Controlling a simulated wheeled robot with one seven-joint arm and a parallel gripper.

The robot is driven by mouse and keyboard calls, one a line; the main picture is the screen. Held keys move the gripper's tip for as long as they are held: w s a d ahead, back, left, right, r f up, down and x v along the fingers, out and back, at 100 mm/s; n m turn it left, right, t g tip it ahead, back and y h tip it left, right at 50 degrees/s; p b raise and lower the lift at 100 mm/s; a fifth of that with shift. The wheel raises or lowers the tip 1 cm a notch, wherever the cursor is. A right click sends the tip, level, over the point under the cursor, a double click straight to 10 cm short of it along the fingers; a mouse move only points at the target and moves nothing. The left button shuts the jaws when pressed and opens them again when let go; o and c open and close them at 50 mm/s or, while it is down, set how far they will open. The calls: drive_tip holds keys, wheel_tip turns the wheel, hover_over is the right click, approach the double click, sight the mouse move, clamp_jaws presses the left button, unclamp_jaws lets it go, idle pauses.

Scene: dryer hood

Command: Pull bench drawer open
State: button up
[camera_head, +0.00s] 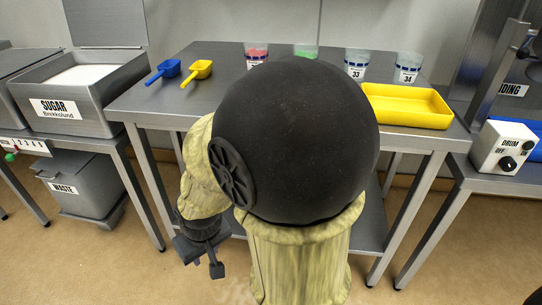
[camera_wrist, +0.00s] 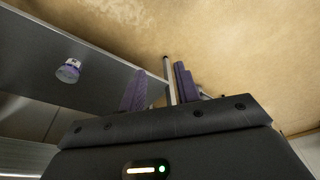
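The metal bench (camera_head: 215,92) stands in front of me in the head view. I cannot make out its drawer; my arm covers the middle of the bench front. My gripper (camera_head: 198,262) hangs low at the left of my arm, in front of the bench. In the wrist view its two purple fingers (camera_wrist: 160,86) stand apart. A thin grey bar (camera_wrist: 168,82) shows in the gap between them; I cannot tell whether it is a handle or a leg, or whether it lies between the fingers or beyond them.
On the bench are a blue scoop (camera_head: 163,71), a yellow scoop (camera_head: 197,71), several cups and a yellow tray (camera_head: 408,106). A sugar bin (camera_head: 82,90) and a grey waste bin (camera_head: 80,187) stand left. A control box (camera_head: 503,147) is at right. A small jar (camera_wrist: 68,71) shows in the wrist view.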

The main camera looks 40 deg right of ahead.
drive_tip(key=shift+w, duration=0.1)
drive_tip(key=shift+r, duration=0.1)
drive_tip(key=w+d+r+m+g+h+p, duration=0.1)
drive_tip(key=w+d+r+m+h+p, duration=0.1)
drive_tip(key=m+h+p, duration=0.3)
drive_tip(key=w+d+r+m+g+h+p, duration=0.1)
drive_tip(key=w+d+r+m+h+p, duration=0.2)
drive_tip(key=m+p, duration=0.9)
drive_tip(key=w+d+r+m+g+h+p, duration=0.2)
drive_tip(key=m+h+p, duration=0.6)
drive_tip(key=m, duration=1)
wheel_tip(320, 180, up, 2)
drive_tip(key=shift+w+d+r, duration=0.2)
drive_tip(key=shift+w+d, duration=0.15)
drive_tip(key=shift+w, duration=0.9)
drive_tip(key=shift+d, duration=0.1)
